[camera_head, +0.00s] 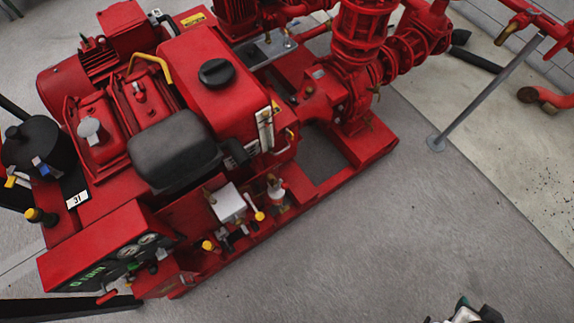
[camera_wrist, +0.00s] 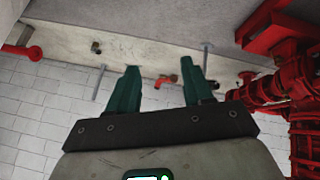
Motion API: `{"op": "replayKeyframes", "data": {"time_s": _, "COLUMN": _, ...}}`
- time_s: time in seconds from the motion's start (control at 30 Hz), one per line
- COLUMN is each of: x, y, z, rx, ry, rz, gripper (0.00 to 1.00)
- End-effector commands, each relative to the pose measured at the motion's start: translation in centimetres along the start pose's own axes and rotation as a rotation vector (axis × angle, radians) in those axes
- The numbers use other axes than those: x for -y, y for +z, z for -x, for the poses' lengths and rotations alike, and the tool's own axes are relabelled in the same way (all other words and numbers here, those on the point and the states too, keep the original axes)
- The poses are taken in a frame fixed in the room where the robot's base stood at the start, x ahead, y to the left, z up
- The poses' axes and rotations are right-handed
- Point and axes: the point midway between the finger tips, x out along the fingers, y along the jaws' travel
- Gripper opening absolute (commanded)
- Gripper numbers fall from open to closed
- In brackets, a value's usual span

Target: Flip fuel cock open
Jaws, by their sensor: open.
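The red pump engine (camera_head: 208,103) fills the left and middle of the head view. A small yellow-tipped lever (camera_head: 258,214) sticks out on its near side, beside a pale metal box (camera_head: 228,203). I cannot tell for sure which fitting is the fuel cock, or its position. My gripper (camera_wrist: 160,70) shows in the wrist view with its two dark green fingers apart and nothing between them. It points at a far wall with pipes, away from the engine's near side. Part of my arm shows at the head view's bottom right edge.
A gauge panel (camera_head: 125,260) stands at the engine's lower left. Red pump pipework (camera_head: 365,55) rises at the top. A grey post (camera_head: 490,90) stands on the floor at right. The grey floor (camera_head: 400,225) between the engine and my arm is clear.

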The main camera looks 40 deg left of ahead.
Motion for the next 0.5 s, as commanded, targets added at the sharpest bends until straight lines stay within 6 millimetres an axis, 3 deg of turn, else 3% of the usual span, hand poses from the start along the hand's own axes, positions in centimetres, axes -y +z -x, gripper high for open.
{"op": "replayKeyframes", "data": {"time_s": 0.03, "x": 0.4, "y": -1.4, "z": -2.1, "rx": -0.087, "ry": 0.027, "rz": 0.025, "gripper": 0.51}}
{"op": "replayKeyframes", "data": {"time_s": 0.1, "x": 0.7, "y": -4.0, "z": -3.6, "rx": -0.217, "ry": 0.064, "rz": 0.061, "gripper": 0.51}}
{"op": "replayKeyframes", "data": {"time_s": 0.27, "x": 3.2, "y": -9.7, "z": -5.6, "rx": -0.517, "ry": 0.094, "rz": 0.174, "gripper": 0.51}}
{"op": "replayKeyframes", "data": {"time_s": 0.37, "x": 6.3, "y": -12.6, "z": -6.0, "rx": -0.699, "ry": 0.074, "rz": 0.262, "gripper": 0.51}}
{"op": "replayKeyframes", "data": {"time_s": 0.5, "x": 12.3, "y": -15.2, "z": -6.0, "rx": -0.941, "ry": -0.008, "rz": 0.402, "gripper": 0.51}}
